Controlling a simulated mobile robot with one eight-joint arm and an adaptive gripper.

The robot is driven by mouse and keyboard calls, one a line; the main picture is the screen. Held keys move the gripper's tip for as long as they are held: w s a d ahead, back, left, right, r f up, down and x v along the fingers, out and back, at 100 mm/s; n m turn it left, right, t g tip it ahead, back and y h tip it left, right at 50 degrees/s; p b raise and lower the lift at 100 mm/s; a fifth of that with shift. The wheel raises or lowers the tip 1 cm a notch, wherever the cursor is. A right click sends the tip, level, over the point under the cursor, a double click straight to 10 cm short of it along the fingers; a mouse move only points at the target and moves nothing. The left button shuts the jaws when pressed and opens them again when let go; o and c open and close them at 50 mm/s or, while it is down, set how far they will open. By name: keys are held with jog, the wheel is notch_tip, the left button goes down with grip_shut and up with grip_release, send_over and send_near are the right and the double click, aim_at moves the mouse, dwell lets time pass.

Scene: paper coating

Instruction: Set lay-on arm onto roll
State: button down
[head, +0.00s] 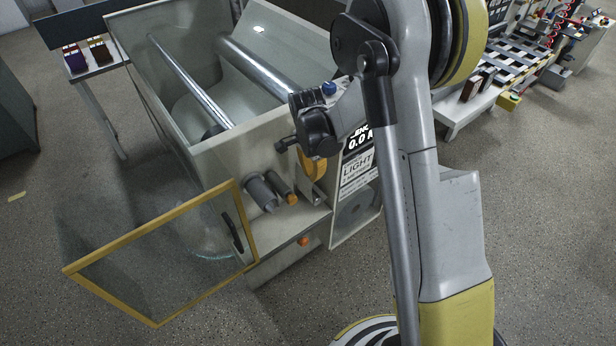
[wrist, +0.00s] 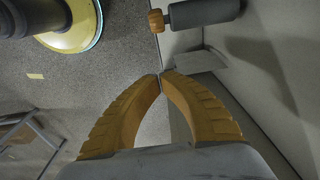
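Two shiny metal rolls lie inside the open machine trough in the head view: a thin roll (head: 188,80) and a thicker roll (head: 262,66). I cannot tell which part is the lay-on arm. Grey cylinders stick out of the machine's front: a thick one (head: 261,191) and a slimmer one with an orange end (head: 281,184). An orange-ended grey cylinder also shows in the wrist view (wrist: 203,12), ahead of my fingers. My gripper (wrist: 161,77) has its orange fingertips together, with nothing seen between them. In the head view my gripper is partly hidden beside the machine's front.
A yellow-framed clear door (head: 160,250) stands open at the machine's lower left. A sign panel (head: 357,175) stands right of my gripper. A side table (head: 95,62) is at the upper left. Open floor (head: 60,180) lies left of the machine.

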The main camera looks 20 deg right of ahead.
aim_at(282, 188)
notch_tip(282, 188, down, 9)
jog(key=b, duration=0.3)
jog(key=shift+s+a+r+b, duration=0.25)
jog(key=shift+a+r, duration=0.2)
jog(key=shift+a, duration=0.35)
jog(key=shift+s+a+r+b, duration=0.1)
jog(key=shift+s+a+r, duration=0.25)
jog(key=shift+a, duration=0.45)
jog(key=shift+w, duration=0.1)
jog(key=shift+s+a+r+h, duration=0.2)
jog(key=shift+a+h, duration=0.1)
jog(key=shift+a, duration=0.4)
